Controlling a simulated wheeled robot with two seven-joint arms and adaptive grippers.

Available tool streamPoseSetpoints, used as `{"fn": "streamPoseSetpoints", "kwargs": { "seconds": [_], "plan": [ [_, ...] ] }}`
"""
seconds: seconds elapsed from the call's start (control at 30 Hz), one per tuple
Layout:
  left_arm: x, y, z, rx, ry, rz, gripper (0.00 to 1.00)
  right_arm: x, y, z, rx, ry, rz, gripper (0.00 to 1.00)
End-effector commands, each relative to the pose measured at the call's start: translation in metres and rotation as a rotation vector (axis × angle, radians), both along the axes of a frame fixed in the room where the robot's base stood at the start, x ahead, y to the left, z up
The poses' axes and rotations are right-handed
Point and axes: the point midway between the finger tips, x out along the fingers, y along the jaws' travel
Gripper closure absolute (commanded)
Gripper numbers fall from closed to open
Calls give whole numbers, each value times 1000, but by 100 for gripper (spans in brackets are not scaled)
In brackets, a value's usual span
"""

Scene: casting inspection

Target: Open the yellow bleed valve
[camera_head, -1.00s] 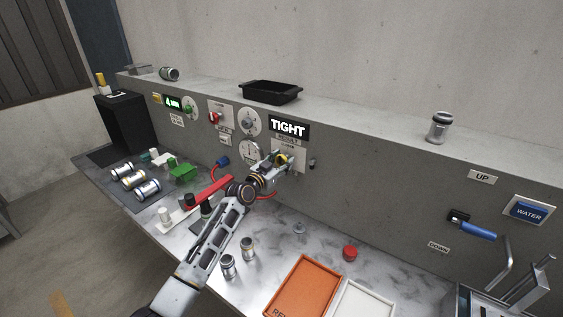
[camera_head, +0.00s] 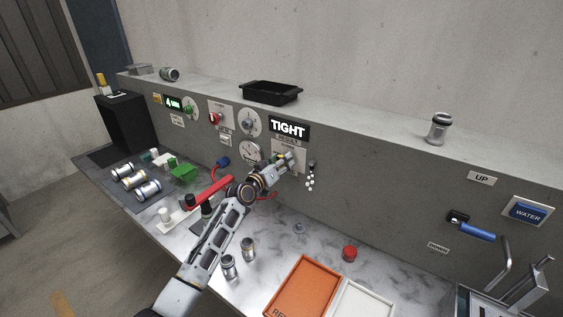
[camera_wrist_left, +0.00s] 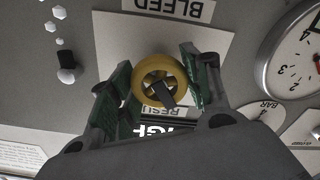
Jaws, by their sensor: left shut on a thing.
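The yellow bleed valve (camera_wrist_left: 158,76) is a round knob on a pale plate, seen in the wrist view beside an upside-down BLEED label (camera_wrist_left: 180,8). My left gripper (camera_head: 285,161) reaches the wall panel below the TIGHT display (camera_head: 289,129). Its green-padded fingers (camera_wrist_left: 150,84) stand on both sides of the knob and are shut on it. In the head view the gripper hides most of the knob. White puffs (camera_head: 310,183) hang below a small dark outlet (camera_head: 312,164) just right of the plate. My right gripper is not in view.
A pressure gauge (camera_head: 250,152) is left of the valve. Below lie a red-handled tool (camera_head: 209,191), two metal cylinders, a red button (camera_head: 349,253) and an orange tray (camera_head: 304,287). A black tray (camera_head: 270,93) sits on the ledge. The marble counter's middle is mostly clear.

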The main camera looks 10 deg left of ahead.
Motion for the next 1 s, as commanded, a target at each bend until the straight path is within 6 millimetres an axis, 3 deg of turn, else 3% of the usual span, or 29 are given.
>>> {"fn": "streamPoseSetpoints", "kwargs": {
  "seconds": [0.7, 1.0],
  "plan": [
    [0, 1, 0, -623, 256, 1, 76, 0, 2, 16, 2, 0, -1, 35],
    [0, 2, -1, -811, 334, 2, 76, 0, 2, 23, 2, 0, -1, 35]
  ]
}}
